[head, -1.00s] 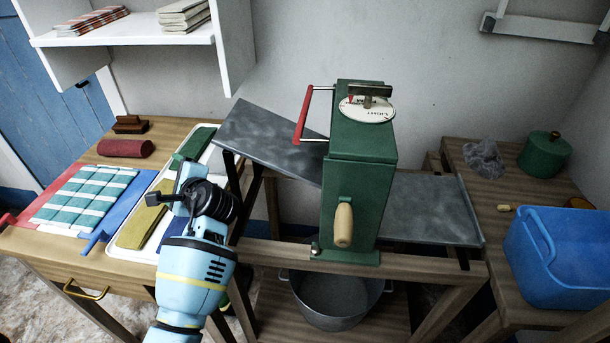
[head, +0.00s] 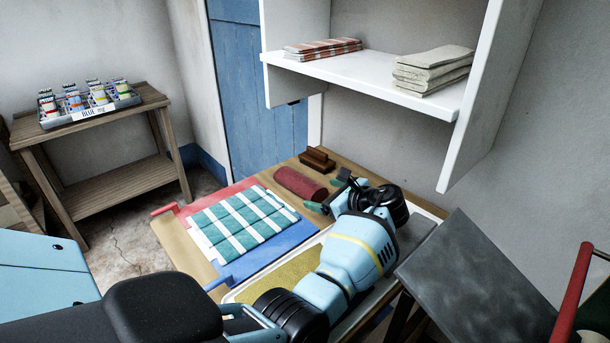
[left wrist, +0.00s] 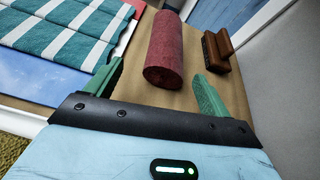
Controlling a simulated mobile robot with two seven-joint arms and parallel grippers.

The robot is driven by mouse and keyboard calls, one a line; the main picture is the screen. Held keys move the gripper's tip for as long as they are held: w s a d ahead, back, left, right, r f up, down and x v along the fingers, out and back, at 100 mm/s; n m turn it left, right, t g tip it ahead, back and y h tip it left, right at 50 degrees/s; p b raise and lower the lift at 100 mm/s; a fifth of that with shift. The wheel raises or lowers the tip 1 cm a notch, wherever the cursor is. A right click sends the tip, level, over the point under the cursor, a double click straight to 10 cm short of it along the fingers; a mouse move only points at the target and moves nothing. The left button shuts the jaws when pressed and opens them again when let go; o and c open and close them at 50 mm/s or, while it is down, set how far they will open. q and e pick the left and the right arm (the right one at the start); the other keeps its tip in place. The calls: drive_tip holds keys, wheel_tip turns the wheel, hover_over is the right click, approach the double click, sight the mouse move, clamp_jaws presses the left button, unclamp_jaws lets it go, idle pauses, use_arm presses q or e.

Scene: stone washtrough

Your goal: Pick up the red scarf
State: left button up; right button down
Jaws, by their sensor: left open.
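The red scarf (head: 300,184) is a dark red roll lying on the wooden table top, beside the folded green-and-white striped cloth (head: 243,222). My left gripper (head: 331,192) is just to the right of the roll in the head view, low over the table. In the left wrist view the scarf (left wrist: 165,48) lies ahead, roughly in line with the gap between the two green fingers (left wrist: 157,86). The fingers are open and nothing is held. The near end of the roll is close to the fingertips; whether it is between them I cannot tell. My right gripper is out of view.
A brown wooden brush (head: 317,160) lies just behind the scarf. A shelf unit (head: 375,85) with folded cloths overhangs the back of the table. A grey slab (head: 475,275) slopes at the right.

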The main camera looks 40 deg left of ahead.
sight(308, 187)
use_arm(q)
drive_tip(key=shift+w+a, duration=0.35)
drive_tip(key=shift+w, duration=0.05)
drive_tip(key=shift+s, duration=0.15)
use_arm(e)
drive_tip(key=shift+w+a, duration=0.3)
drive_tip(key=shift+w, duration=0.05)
use_arm(q)
drive_tip(key=shift+a, duration=0.1)
drive_tip(key=shift+b+x, duration=0.5)
drive_tip(key=shift+x, duration=3.2)
drive_tip(key=shift+f, duration=0.1)
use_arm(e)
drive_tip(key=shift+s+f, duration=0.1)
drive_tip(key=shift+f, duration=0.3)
use_arm(q)
drive_tip(key=shift+c, duration=0.3)
drive_tip(key=c, duration=1.1)
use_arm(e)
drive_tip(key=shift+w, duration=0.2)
use_arm(q)
drive_tip(key=shift+c, duration=0.2)
